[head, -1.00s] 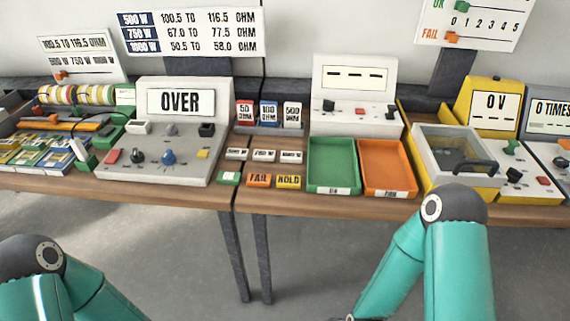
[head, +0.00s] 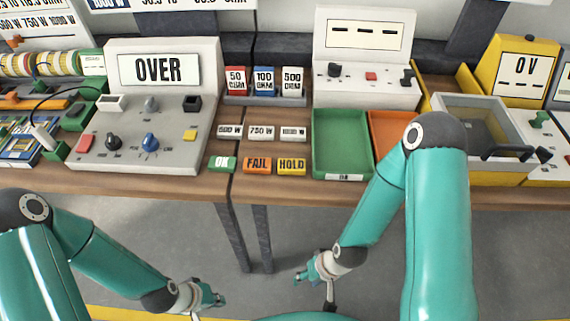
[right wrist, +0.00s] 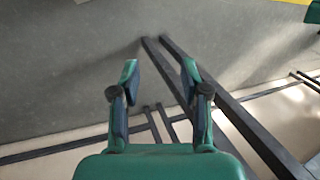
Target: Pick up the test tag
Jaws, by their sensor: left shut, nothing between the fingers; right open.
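Small tags lie on the bench: a green OK tag (head: 222,164), an orange FAIL tag (head: 257,166) and a yellow HOLD tag (head: 292,166). Behind them are white tags, including a 500 W tag (head: 230,131) and a 750 W tag (head: 261,132). None is labelled as a test tag, so I cannot tell which it is. My left gripper (head: 213,298) is shut and empty, below and in front of the bench edge. My right gripper (head: 312,281) is open and empty, also in front of the bench; its spread fingers show in the right wrist view (right wrist: 160,72), over floor.
A grey meter (head: 180,160) reading OVER stands left of the tags. A green tray (head: 341,177) and an orange tray (head: 385,122) are to their right. Red, blue and white ohm blocks (head: 265,81) stand behind. The bench front edge (head: 280,196) lies between my grippers and the tags.

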